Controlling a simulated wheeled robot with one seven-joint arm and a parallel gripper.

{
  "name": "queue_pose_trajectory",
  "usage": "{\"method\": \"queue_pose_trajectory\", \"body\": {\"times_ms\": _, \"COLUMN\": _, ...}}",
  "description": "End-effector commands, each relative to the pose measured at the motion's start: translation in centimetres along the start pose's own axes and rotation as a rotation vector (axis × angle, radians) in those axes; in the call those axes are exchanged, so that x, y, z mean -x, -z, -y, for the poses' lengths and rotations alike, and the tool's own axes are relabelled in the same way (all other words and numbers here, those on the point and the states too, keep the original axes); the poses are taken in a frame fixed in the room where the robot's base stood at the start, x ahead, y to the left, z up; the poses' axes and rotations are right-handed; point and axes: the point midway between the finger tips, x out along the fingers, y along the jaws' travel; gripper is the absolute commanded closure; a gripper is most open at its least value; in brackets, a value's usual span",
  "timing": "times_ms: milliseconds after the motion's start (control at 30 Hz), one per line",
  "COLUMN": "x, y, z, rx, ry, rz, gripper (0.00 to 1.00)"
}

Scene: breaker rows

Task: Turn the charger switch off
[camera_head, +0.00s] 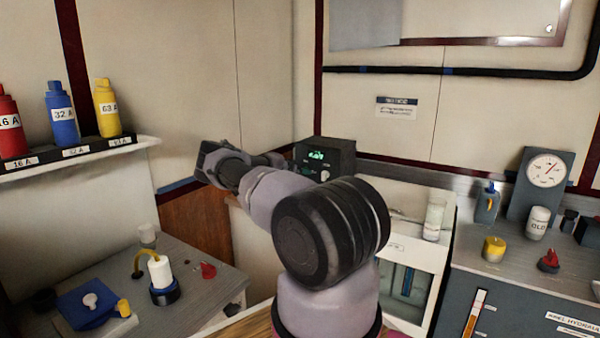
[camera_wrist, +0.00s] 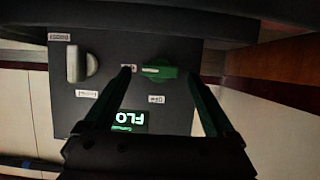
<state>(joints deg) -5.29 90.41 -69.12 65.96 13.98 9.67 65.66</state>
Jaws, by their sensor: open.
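The charger is a dark box (camera_head: 335,152) with a lit green display, standing behind my arm in the head view. In the wrist view its panel (camera_wrist: 105,60) appears turned over, with the green display (camera_wrist: 130,117) reading "FLO". A green switch knob (camera_wrist: 158,72) and a pale grey knob (camera_wrist: 76,64) sit on it. My gripper (camera_wrist: 160,76) is open, its two fingers on either side of the green knob; whether they touch it I cannot tell. In the head view my gripper (camera_head: 262,160) is at the charger's left side. Small panel labels are too blurred to read.
A shelf (camera_head: 70,158) with red, blue and yellow bottles is at the left. A grey bench (camera_head: 205,262) with small fittings stands below it. A white cabinet (camera_head: 436,262) and a counter with a gauge (camera_head: 546,170) are at the right.

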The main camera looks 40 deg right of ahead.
Motion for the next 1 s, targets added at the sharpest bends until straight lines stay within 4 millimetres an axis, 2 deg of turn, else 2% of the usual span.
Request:
{"method": "queue_pose_trajectory", "body": {"times_ms": 267, "x": -0.17, "y": 0.02, "z": 0.02, "rx": 0.0, "ry": 0.0, "rz": 0.0, "gripper": 0.1}}
{"method": "queue_pose_trajectory", "body": {"times_ms": 367, "x": -0.16, "y": 0.01, "z": 0.02, "rx": 0.0, "ry": 0.0, "rz": 0.0, "gripper": 0.44}}
{"method": "queue_pose_trajectory", "body": {"times_ms": 400, "x": -0.16, "y": 0.01, "z": 0.02, "rx": 0.0, "ry": 0.0, "rz": 0.0, "gripper": 0.6}}
{"method": "queue_pose_trajectory", "body": {"times_ms": 500, "x": -0.15, "y": 0.01, "z": 0.01, "rx": 0.0, "ry": 0.0, "rz": 0.0, "gripper": 0.96}}
{"method": "queue_pose_trajectory", "body": {"times_ms": 767, "x": -0.14, "y": 0.02, "z": 0.1, "rx": 0.022, "ry": -0.008, "rz": 0.0, "gripper": 0.96}}
{"method": "queue_pose_trajectory", "body": {"times_ms": 1000, "x": -0.17, "y": -0.1, "z": 0.28, "rx": 0.13, "ry": -0.053, "rz": 0.0, "gripper": 0.96}}
